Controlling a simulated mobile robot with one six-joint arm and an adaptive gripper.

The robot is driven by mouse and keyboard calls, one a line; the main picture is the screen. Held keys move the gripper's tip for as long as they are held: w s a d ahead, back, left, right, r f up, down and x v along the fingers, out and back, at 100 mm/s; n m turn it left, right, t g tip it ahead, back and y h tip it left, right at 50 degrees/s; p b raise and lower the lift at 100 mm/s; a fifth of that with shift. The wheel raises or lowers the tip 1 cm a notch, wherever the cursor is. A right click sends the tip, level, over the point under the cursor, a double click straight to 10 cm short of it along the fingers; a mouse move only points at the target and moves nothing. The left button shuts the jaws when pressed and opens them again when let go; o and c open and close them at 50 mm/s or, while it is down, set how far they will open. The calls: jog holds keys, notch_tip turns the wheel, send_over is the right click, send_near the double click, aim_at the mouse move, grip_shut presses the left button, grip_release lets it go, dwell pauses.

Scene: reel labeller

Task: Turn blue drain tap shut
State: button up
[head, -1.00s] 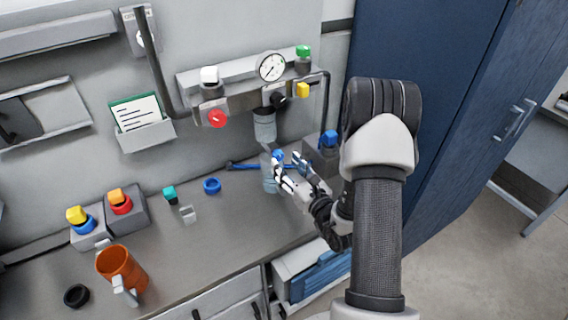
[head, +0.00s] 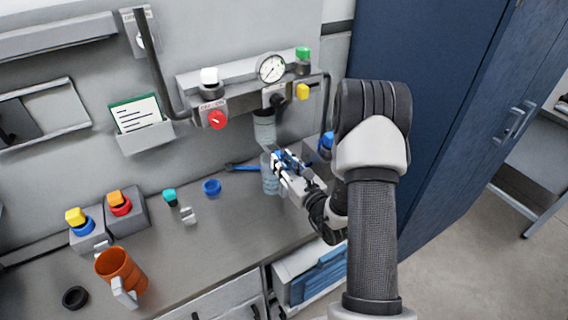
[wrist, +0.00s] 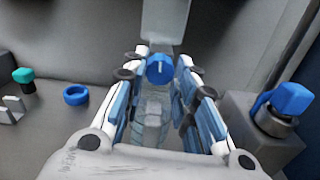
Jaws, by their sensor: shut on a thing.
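The blue drain tap (wrist: 160,68) is a round knob with a pale line across its face, at the lower end of a grey filter bowl (head: 264,128). It sits between the fingertips of my gripper (wrist: 161,70) in the wrist view, and the fingers are shut on it from both sides. In the head view my gripper (head: 280,158) reaches in from the right, and its fingers largely hide the tap. The pale line on the tap's face looks close to upright in the wrist view. A clear cup (head: 270,182) stands below the tap, partly behind my fingers.
A grey block with a blue knob (wrist: 285,105) stands close right of my gripper. A blue ring (head: 211,187), a blue wrench (head: 243,167) and a teal-capped item (head: 169,196) lie to the left. An orange mug (head: 120,270) stands at front left.

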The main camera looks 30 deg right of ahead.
jog(key=c, duration=0.3)
jog(key=shift+c, duration=0.2)
jog(key=n+b, duration=0.2)
jog(key=n, duration=0.1)
jog(key=shift+f+n+b, duration=0.1)
jog(key=shift+n+b, duration=0.2)
jog(key=shift+b, duration=0.05)
jog(key=shift+n+b, duration=1.4)
jog(key=shift+n, duration=0.6)
jog(key=o, duration=1.1)
